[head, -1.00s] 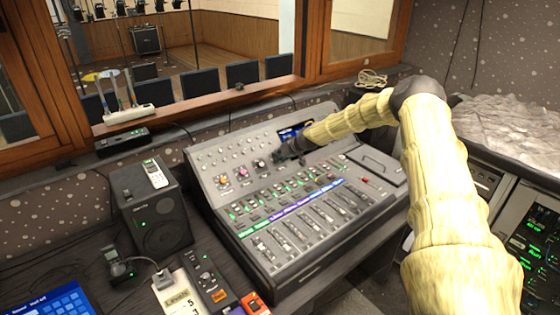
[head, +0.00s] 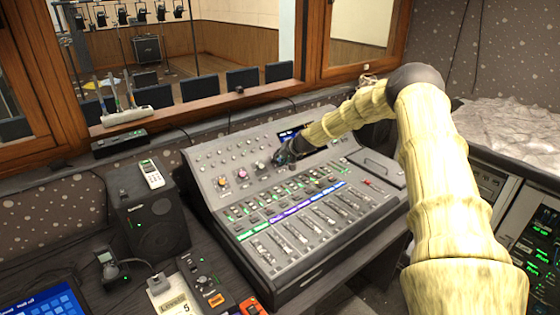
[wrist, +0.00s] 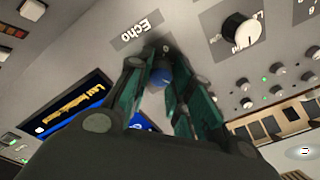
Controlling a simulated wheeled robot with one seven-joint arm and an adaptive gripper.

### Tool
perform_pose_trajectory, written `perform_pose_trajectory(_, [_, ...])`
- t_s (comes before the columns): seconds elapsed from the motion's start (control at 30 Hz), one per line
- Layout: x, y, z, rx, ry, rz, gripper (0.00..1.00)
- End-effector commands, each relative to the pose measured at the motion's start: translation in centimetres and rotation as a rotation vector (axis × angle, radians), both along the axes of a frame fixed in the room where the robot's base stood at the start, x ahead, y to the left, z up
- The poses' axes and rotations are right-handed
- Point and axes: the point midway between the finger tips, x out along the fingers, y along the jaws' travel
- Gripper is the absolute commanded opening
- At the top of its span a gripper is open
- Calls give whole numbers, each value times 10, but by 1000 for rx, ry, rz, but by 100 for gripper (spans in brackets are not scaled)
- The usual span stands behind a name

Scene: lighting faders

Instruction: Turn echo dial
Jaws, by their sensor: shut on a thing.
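The mixing console (head: 300,262) stands in the middle of the head view, with a row of dials on its sloped upper panel. The printed Echo label (wrist: 137,31) is upside down in the wrist view, beside my fingertips. My gripper (wrist: 160,75) points at the panel just by that label, its green-sided fingers closed around the echo dial. In the head view my gripper (head: 284,158) covers the spot.
A white-capped dial (wrist: 240,32) sits close by on the panel. A lit screen (wrist: 75,115) lies on the other side of my fingers. Faders (head: 300,225) fill the console's front. A black speaker (head: 150,212) stands at the left, below the window.

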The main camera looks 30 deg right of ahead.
Motion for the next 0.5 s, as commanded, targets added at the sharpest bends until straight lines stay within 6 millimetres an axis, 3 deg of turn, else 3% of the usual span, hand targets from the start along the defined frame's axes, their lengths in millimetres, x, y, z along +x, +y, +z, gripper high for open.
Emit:
perform_pose_trajectory(0.47, [2, -3, 4, 6, -6, -17, 0])
perform_pose_trajectory(0.5, [2, -3, 4, 7, -6, -16, 24])
